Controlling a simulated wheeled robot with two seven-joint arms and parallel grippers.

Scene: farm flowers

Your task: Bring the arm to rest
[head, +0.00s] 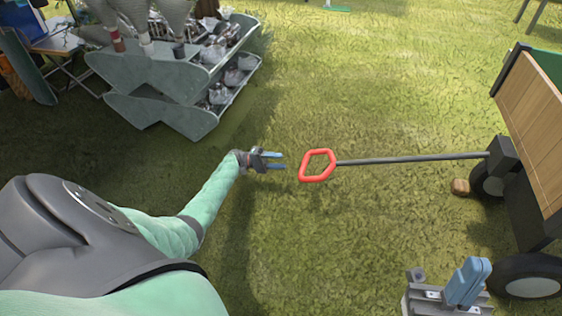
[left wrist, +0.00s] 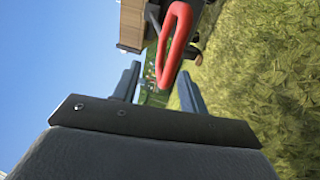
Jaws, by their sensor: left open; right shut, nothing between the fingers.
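My left gripper (head: 279,161) reaches out over the grass in the head view, its two blue fingers open and empty. The red loop handle (head: 317,165) of a wagon is just to the right of the fingertips, with a small gap between them. In the left wrist view the open fingers (left wrist: 157,82) show with the red handle (left wrist: 176,42) ahead of them, not gripped. My right gripper (head: 467,282) is at the bottom right of the head view, its blue fingers together and empty.
A wooden-sided wagon (head: 535,125) with dark wheels stands at the right, its dark pull bar (head: 410,159) reaching left to the handle. A small brown block (head: 460,187) lies by a wheel. A grey tiered stand (head: 185,95) is at upper left. Grass between is clear.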

